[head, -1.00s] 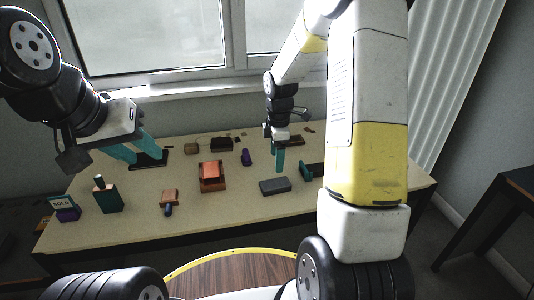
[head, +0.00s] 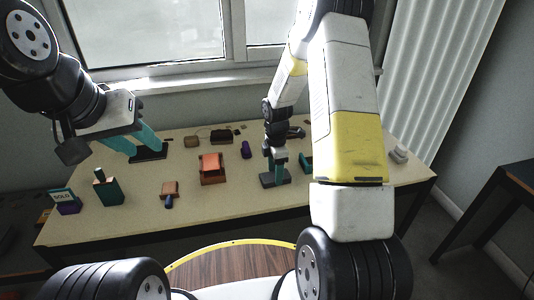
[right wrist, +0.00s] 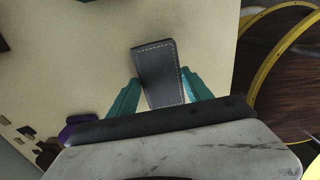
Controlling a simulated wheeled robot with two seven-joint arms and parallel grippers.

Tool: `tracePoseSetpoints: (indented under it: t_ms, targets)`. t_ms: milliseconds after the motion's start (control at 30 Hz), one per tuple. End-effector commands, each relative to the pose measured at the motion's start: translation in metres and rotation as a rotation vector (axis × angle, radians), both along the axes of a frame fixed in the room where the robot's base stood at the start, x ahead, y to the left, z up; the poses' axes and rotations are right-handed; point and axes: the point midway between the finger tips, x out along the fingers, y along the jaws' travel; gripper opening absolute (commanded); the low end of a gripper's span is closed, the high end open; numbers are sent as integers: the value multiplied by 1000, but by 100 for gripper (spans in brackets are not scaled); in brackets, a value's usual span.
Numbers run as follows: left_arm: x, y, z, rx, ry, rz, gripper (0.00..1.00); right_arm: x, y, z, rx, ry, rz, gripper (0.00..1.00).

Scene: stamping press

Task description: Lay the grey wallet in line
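The grey wallet (head: 266,184) lies flat on the table, right of the table's middle, partly hidden by my right gripper. In the right wrist view the wallet (right wrist: 157,68) is dark grey with pale stitching along its edge, and its near end lies between the teal fingers. My right gripper (head: 277,172) points down over it; its fingers (right wrist: 160,98) are apart, one on each side of the wallet, and I cannot tell whether either touches it. My left gripper (head: 143,150) is open and empty, held above the table's left part.
An orange-topped box (head: 211,169) and a brown block with a blue handle (head: 169,194) stand left of the wallet. A purple item (head: 246,150) lies behind, and a teal item (head: 305,163) close to the right.

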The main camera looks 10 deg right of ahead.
Motion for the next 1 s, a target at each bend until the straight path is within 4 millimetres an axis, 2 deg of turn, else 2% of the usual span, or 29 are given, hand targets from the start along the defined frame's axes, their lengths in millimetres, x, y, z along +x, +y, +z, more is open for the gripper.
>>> tracePoseSetpoints:
  t_ms: [33, 100, 267, 1000]
  targets:
    - [0, 0, 0, 0, 0, 0, 36, 0, 0, 0, 0, 0, 0, 40]
    - [0, 0, 0, 0, 0, 0, 36, 0, 0, 0, 0, 1, 0, 29]
    - [0, 0, 0, 0, 0, 0, 36, 0, 0, 3, 0, -1, 0, 28]
    - [0, 0, 0, 0, 0, 0, 36, 0, 0, 47, 0, -1, 0, 28]
